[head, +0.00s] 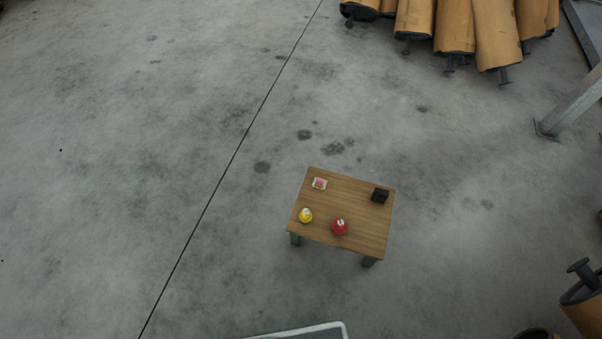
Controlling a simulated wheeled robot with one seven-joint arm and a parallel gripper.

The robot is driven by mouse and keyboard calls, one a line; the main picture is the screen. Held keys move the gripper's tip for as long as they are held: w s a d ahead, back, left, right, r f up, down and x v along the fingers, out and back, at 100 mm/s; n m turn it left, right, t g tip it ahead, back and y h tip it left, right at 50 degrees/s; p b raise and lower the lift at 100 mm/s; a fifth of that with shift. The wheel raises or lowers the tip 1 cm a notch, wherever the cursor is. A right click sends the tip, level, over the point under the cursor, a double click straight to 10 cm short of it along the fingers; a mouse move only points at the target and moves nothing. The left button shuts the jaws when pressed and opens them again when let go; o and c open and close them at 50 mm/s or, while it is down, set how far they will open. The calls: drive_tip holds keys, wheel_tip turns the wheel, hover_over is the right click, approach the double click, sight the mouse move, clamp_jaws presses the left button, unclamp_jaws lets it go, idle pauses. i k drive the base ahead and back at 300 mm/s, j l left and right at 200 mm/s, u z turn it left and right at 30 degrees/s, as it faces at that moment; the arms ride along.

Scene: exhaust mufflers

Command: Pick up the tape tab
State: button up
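A small wooden table (345,206) stands on the floor in the head view, right of the middle, with several small objects on it. A small pink and white item (319,184) lies near its far left corner. A black blocky object (380,195) sits near its far right corner. A yellow object with a white top (306,215) is near the left edge, and a red round object (340,226) is near the front edge. The objects are too small to tell for certain which is the tape tab. My gripper is not in view.
Large tan mufflers (452,26) lie in a group at the top right. Another muffler (588,305) is at the lower right. A grey metal beam (572,105) meets the floor at the right. The concrete floor left of the table is clear, with a dark seam running across it.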

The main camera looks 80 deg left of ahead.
sight(319, 182)
drive_tip(key=u, duration=2.25)
drive_tip(key=z, duration=4.25)
drive_tip(key=u, duration=4.25)
